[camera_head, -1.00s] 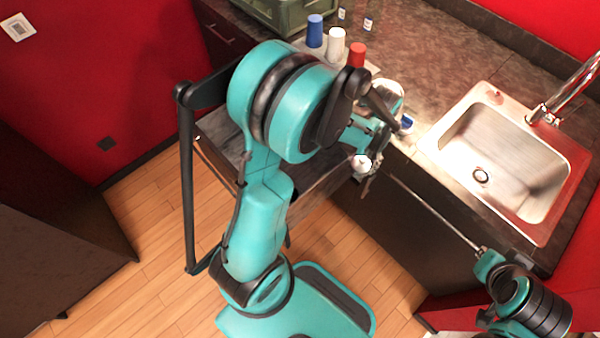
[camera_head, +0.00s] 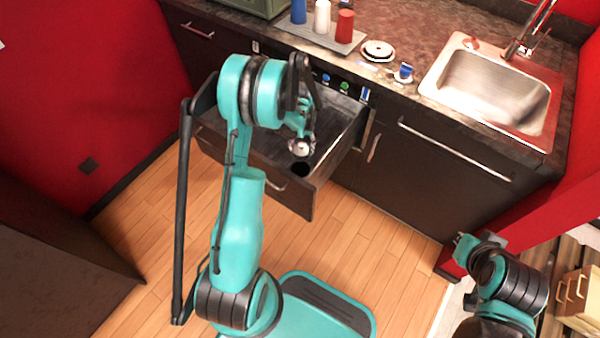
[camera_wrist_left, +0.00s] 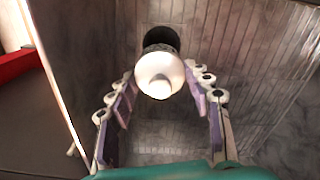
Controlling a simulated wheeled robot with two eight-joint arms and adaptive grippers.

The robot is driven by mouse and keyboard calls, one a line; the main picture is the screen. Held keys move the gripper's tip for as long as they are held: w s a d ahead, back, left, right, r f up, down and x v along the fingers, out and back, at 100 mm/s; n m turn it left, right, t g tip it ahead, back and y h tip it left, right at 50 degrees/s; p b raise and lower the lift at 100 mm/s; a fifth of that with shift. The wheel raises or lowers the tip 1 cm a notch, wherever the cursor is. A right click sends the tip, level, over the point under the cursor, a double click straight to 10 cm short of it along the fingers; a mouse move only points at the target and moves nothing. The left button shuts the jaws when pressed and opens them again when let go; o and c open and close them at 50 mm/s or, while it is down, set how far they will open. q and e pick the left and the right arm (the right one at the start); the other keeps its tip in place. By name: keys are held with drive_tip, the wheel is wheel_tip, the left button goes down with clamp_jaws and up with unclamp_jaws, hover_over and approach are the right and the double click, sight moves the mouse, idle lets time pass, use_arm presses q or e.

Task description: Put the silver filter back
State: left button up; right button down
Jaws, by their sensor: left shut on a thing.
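The silver filter (camera_head: 301,148) is a small round piece, pale and metallic, held over the open drawer (camera_head: 290,192). My left gripper (camera_head: 303,136) is shut on it. In the left wrist view the filter (camera_wrist_left: 160,75) sits between the fingertips, its bright white rounded face toward the camera. A dark round spot (camera_head: 299,168) shows beside the filter in the drawer; in the wrist view a dark round shape (camera_wrist_left: 161,38) is partly hidden behind the filter. My right gripper (camera_head: 466,247) is empty-looking at lower right, away from the counter; its fingers are too small to judge.
Small blue and green round items (camera_head: 335,82) line the drawer's back. On the counter stand a tray (camera_head: 330,42) with blue, white and red cylinders, a white round piece (camera_head: 378,50), a small blue-and-white item (camera_head: 404,71) and a sink (camera_head: 495,92). My left arm covers the drawer's left part.

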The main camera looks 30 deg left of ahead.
use_arm(q)
wheel_tip(320, 180, down, 10)
drive_tip(key=b, duration=0.4)
drive_tip(key=shift+a+f, duration=0.15)
drive_tip(key=shift+f, duration=0.05)
drive_tip(key=shift+r, duration=0.15)
drive_tip(key=o, duration=1.2)
